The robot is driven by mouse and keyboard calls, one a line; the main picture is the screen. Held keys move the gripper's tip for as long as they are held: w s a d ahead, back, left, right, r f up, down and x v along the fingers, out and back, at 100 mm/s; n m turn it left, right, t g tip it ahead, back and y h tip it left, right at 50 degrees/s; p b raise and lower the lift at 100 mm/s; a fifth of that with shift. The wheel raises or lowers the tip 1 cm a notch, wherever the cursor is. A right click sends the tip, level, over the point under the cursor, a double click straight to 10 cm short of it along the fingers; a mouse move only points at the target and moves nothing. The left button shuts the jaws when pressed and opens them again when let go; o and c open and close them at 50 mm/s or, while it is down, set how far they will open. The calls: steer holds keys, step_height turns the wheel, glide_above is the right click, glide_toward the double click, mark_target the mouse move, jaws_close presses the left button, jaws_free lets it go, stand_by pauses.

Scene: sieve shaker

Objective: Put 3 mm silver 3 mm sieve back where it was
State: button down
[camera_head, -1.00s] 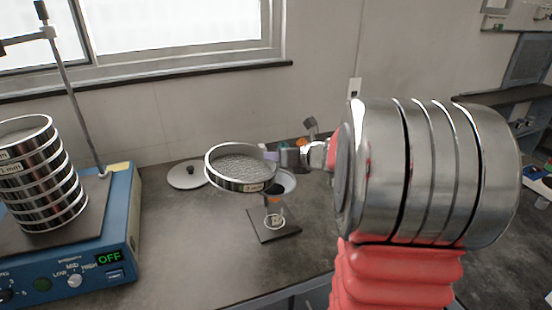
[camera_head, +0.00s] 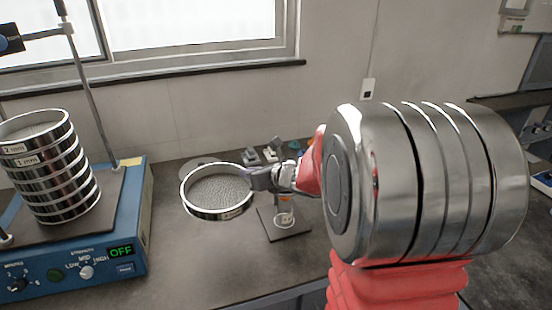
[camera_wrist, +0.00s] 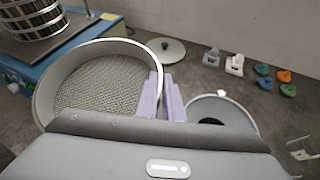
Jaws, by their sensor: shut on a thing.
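The silver sieve (camera_head: 217,192), a round pan with a mesh floor, is held in the air over the bench, right of the shaker. My gripper (camera_head: 257,178) is shut on its right rim. In the wrist view the sieve (camera_wrist: 98,85) fills the left, and my gripper's pale purple fingers (camera_wrist: 163,98) pinch its rim. The sieve's label is not readable now. The stack of sieves (camera_head: 50,170) stands on the blue shaker (camera_head: 80,262) at left; labels 2 mm and 1 mm show near its top. The shaker display reads OFF.
A funnel stand (camera_head: 284,222) is below and right of the sieve. A round lid (camera_wrist: 166,50) lies on the bench behind it. Several small coloured pieces (camera_wrist: 285,76) lie at the back. A metal rod (camera_head: 85,85) rises behind the stack. Bench is clear in front.

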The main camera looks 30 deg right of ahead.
steer(key=s+a+f+n, duration=0.1)
steer(key=a+f, duration=0.3)
steer(key=a, duration=0.3)
steer(key=s+a+f+n+y, duration=0.1)
steer(key=a+f, duration=0.3)
steer(key=a, duration=0.4)
steer(key=shift+s+g+y, duration=0.25)
steer(key=shift+g+y, duration=0.05)
steer(key=shift+g, duration=0.1)
